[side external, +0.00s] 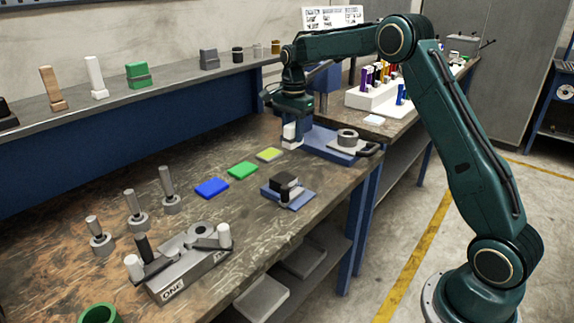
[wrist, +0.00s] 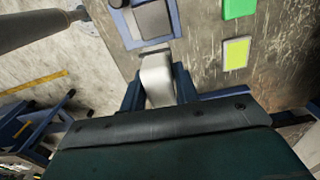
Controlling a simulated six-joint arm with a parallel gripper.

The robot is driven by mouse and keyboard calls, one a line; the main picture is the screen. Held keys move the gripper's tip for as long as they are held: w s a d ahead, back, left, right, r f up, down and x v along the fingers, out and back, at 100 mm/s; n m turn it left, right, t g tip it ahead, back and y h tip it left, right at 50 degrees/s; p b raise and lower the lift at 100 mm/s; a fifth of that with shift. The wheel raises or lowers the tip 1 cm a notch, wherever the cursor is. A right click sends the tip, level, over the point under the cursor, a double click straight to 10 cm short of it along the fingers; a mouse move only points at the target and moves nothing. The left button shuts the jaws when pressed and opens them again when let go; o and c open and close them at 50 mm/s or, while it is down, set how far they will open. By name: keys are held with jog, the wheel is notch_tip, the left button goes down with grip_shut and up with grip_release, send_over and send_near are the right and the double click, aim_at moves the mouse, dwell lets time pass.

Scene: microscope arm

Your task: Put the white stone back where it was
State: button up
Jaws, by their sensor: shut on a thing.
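The white stone (side external: 290,131) is a small pale block held under my gripper (side external: 291,122), near the left end of a blue-based fixture at the back of the bench. In the wrist view the white stone (wrist: 157,82) sits between the two dark blue fingers of my gripper (wrist: 159,88), which is shut on it. I cannot tell whether the stone's underside touches anything. A blue-based stand with a dark block (side external: 284,185) is nearer the front edge; its grey top and blue base (wrist: 150,20) show ahead of the stone in the wrist view.
Yellow (side external: 269,154), green (side external: 242,170) and blue (side external: 212,187) pads lie on the bench left of my gripper. Upright metal pegs (side external: 167,185) stand farther left. A shelf (side external: 150,92) runs behind.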

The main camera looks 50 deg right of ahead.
jog(key=s+d+r, duration=0.1)
jog(key=d+r, duration=0.5)
jog(key=d, duration=0.4)
jog(key=shift+n, duration=0.3)
notch_tip(320, 180, down, 20)
jog(key=shift+s+r, duration=0.1)
jog(key=shift+s, duration=0.05)
dwell(0.5)
jog(key=o, duration=0.9)
jog(key=shift+o, duration=0.2)
notch_tip(320, 180, up, 12)
dwell(0.4)
dwell(0.4)
